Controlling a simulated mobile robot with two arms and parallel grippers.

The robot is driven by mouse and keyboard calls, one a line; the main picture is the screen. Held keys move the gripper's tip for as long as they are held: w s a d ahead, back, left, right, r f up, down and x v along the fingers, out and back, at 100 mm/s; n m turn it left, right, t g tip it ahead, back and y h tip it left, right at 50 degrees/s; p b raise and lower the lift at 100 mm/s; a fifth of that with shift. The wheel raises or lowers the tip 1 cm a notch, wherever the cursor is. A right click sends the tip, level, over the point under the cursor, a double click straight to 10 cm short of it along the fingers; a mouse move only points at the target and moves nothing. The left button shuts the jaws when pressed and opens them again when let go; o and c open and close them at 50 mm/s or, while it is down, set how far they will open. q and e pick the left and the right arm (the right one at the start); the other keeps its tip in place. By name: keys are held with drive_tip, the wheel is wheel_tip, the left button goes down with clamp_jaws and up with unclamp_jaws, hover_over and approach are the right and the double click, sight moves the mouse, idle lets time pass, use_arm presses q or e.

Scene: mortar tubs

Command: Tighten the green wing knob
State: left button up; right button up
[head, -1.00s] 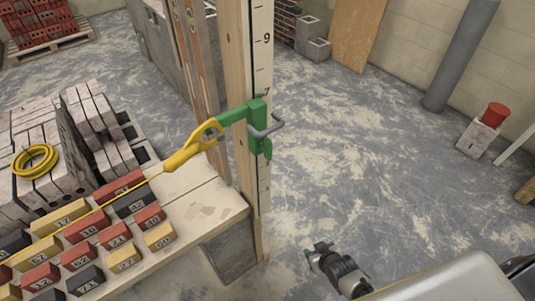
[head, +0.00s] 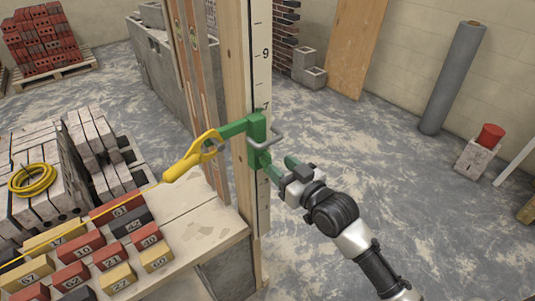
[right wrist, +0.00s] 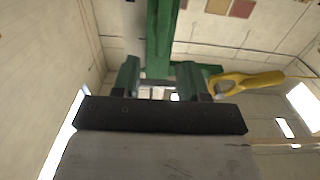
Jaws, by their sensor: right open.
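A green clamp (head: 257,135) sits on the upright wooden post, with a grey U-shaped handle on its right side. A green arm joins it to a yellow line holder (head: 190,160). I cannot clearly make out the wing knob apart from the green clamp. My right gripper (head: 278,167), with green fingers, is open just right of and below the clamp, close to its lower end. In the right wrist view the open fingers (right wrist: 160,78) stand either side of the lower end of a green bar (right wrist: 160,40); contact cannot be told. My left gripper is not in view.
The marked wooden post (head: 260,210) stands at the end of a board (head: 190,235) carrying several numbered blocks. Grey blocks with a coil of yellow line (head: 32,180) lie at left.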

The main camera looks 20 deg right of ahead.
sight(270, 158)
drive_tip(key=x, duration=0.6)
drive_tip(key=shift+p, duration=0.3)
drive_tip(key=shift+c, duration=0.3)
clamp_jaws()
